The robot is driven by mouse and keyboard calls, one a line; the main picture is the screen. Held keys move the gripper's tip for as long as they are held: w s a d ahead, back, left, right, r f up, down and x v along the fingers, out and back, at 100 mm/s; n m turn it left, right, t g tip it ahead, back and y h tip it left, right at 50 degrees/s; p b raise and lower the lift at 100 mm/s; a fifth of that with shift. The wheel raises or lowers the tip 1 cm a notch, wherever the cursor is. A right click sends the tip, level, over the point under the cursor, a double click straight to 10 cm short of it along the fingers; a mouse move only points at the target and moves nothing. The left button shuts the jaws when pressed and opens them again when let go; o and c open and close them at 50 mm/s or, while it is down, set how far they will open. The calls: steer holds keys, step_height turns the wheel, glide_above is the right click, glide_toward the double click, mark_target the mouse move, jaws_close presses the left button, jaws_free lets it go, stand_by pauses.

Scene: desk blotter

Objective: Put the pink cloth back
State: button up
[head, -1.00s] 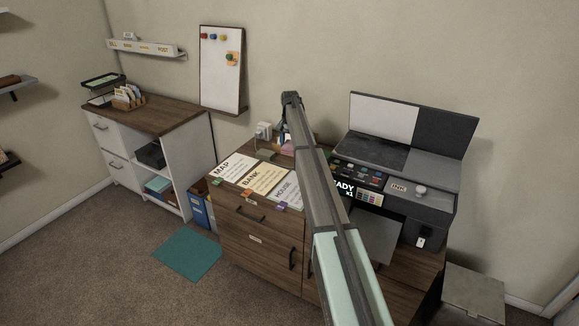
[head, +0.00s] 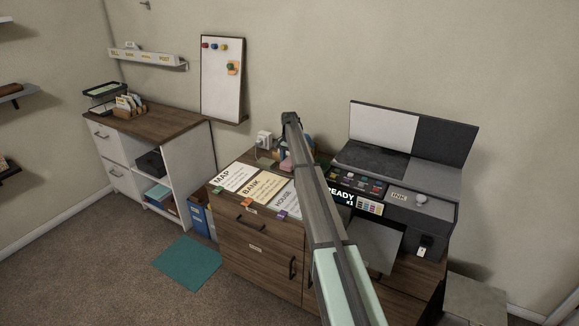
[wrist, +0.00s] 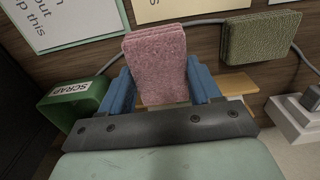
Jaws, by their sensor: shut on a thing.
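The pink cloth (wrist: 158,62) is a folded, thick pad. In the wrist view it stands up between the two blue fingers of my gripper (wrist: 166,88), which is shut on it. In the head view the pink cloth (head: 286,164) shows only in part, at the back of the desk, left of my arm. My arm hides most of the gripper there. I cannot tell whether the cloth touches the desk. A folded olive-green cloth (wrist: 258,38) lies to the right of my gripper in the wrist view.
A green SCRAP bin (wrist: 72,104) stands close left of my gripper in the wrist view. A light wooden piece (wrist: 236,83) and a grey cable lie near the fingers. Large paper cards (head: 264,186) cover the desk front. A printer (head: 395,205) stands right of my arm.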

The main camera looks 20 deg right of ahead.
mark_target(290, 161)
steer(key=shift+f, duration=1.6)
steer(key=shift+f, duration=0.45)
steer(key=o, duration=1.1)
steer(key=shift+r, duration=0.1)
step_height(290, 161, up, 13)
steer(key=shift+f, duration=0.15)
